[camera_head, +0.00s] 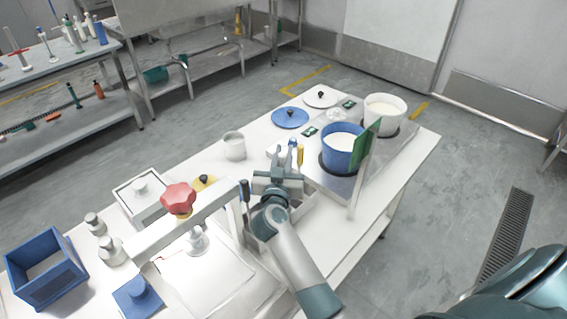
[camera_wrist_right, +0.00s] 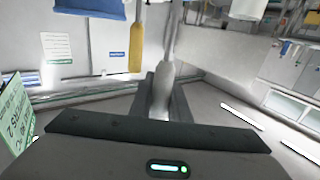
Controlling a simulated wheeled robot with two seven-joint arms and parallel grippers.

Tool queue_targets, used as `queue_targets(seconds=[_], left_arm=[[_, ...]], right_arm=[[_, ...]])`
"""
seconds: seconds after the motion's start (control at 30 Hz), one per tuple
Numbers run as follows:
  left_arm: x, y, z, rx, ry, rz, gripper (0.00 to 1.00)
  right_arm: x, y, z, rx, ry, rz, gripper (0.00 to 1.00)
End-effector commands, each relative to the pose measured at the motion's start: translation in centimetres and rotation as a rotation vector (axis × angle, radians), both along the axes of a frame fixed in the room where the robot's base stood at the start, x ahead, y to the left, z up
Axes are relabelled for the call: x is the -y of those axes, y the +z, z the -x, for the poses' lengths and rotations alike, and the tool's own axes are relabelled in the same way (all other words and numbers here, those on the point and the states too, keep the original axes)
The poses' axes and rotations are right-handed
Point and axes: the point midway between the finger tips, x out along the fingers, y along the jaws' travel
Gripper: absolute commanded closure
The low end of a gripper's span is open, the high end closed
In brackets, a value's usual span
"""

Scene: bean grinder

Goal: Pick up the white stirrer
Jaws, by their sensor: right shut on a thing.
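My right gripper (camera_head: 277,172) is over the middle of the white table, above a small tray. In the right wrist view its two fingers (camera_wrist_right: 163,100) are closed around the handle of the white stirrer (camera_wrist_right: 162,85). The stirrer's thin shaft runs up out of the top of that view, so its far end is hidden. A yellow stirrer (camera_wrist_right: 137,45) hangs beside it, apart from the fingers; it also shows in the head view (camera_head: 300,153). A blue piece (camera_wrist_right: 90,8) is at the top edge of the wrist view. My left gripper is not in view.
A blue pot (camera_head: 341,158) and a white pot (camera_head: 383,112) stand right of the gripper, near a green panel (camera_head: 366,144). A white cup (camera_head: 234,146) is to the left. A press arm with a red knob (camera_head: 178,199) stands close by in front. A blue crate (camera_head: 45,272) is far left.

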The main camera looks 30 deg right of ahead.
Motion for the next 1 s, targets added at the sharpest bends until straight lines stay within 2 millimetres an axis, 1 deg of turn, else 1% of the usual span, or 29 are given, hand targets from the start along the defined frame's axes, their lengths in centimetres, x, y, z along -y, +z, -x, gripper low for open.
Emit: queue_targets(seconds=[0.03, 0.17, 0.3, 0.5, 0.7, 1.0], left_arm=[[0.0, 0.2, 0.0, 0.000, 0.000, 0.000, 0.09], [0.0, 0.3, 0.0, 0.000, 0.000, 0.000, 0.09], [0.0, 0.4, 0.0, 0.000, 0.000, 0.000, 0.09], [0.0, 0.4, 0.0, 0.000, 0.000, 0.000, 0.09], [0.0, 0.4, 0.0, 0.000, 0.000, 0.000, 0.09], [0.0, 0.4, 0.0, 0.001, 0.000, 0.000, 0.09]], right_arm=[[0.0, 0.9, 0.0, 0.006, 0.001, 0.000, 1.00], [0.1, 2.8, -0.1, 0.007, 0.000, 0.001, 1.00], [0.0, 5.2, -0.1, 0.007, 0.000, 0.001, 1.00], [0.0, 7.9, -0.1, 0.005, -0.001, 0.001, 1.00], [0.0, 9.0, 0.0, 0.002, 0.000, 0.000, 1.00], [0.0, 9.0, 0.0, 0.001, 0.000, 0.001, 1.00]])
